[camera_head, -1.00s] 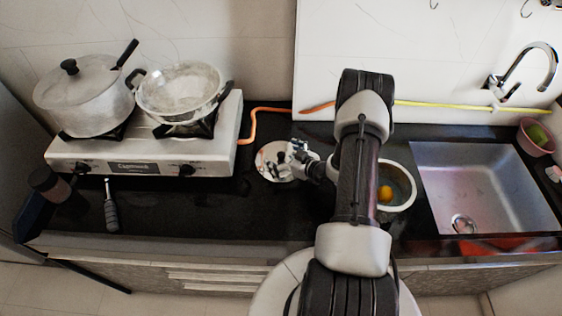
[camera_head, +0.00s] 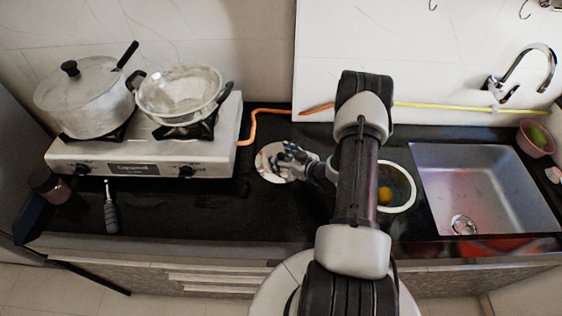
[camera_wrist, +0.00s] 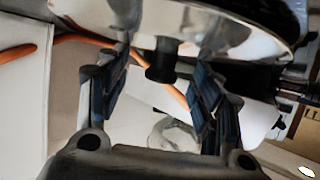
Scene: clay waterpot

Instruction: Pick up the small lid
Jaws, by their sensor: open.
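The small lid (camera_head: 264,167) is a shiny round metal disc lying on the black counter, right of the stove. Its right part is hidden by my gripper (camera_head: 284,158), which is over it. In the wrist view the lid (camera_wrist: 205,22) fills the top, and its black knob (camera_wrist: 161,62) shows between the two fingers of my gripper (camera_wrist: 162,78). The fingers are spread, with a visible gap on each side of the knob. Nothing is held.
A white stove (camera_head: 140,160) at left carries a lidded pot (camera_head: 85,100) and a wide pan (camera_head: 180,95). A white-rimmed bowl (camera_head: 410,192) with an orange-yellow item stands right of my arm, beside the sink (camera_head: 485,185). An orange hose (camera_head: 253,125) runs behind the lid.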

